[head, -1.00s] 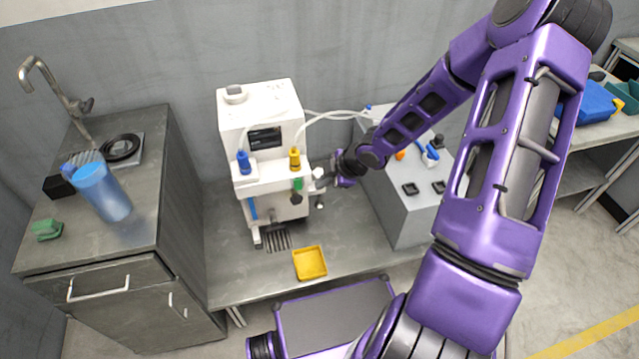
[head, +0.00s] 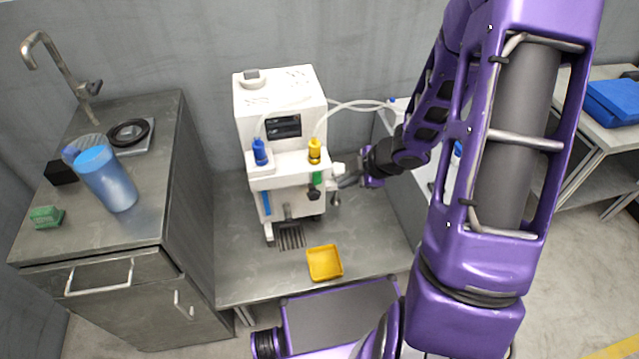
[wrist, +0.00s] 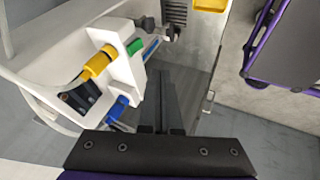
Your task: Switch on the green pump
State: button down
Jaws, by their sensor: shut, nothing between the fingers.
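The white machine (head: 280,100) stands on the grey bench against the wall. On its front are a blue-capped fitting (head: 260,152), a yellow-capped fitting (head: 314,150), and a small green part (head: 317,178) below the yellow one. In the wrist view the green part (wrist: 134,46) sits beside the yellow fitting (wrist: 98,62), and a blue part (wrist: 118,107) is lower. My gripper (head: 343,181) is at the machine's right side, shut and empty. In the wrist view its dark fingers (wrist: 164,78) point past the machine's side, apart from the green part. Whether the green part is switched on cannot be told.
A yellow tray (head: 324,263) lies on the bench in front of the machine. A metal counter (head: 120,225) with a blue-filled jug (head: 108,180) and a green sponge (head: 46,216) stands left. My arm hides much of the grey cabinet at right. Clear tubes run from the machine.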

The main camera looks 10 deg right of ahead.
aim_at(317, 179)
jog(key=shift+s, duration=0.1)
jog(key=w+a+f+b, duration=0.3)
jog(key=w+f+b, duration=0.1)
jog(key=w+f, duration=0.4)
jog(key=shift+w+a+f, duration=0.2)
jog(key=shift+a+f, duration=0.05)
jog(key=shift+f, duration=0.2)
jog(key=shift+w, duration=0.1)
jog(key=shift+w+f, duration=0.1)
jog(key=shift+f, duration=0.1)
dwell(0.3)
jog(key=shift+r+p, duration=0.15)
jog(key=shift+p, duration=0.2)
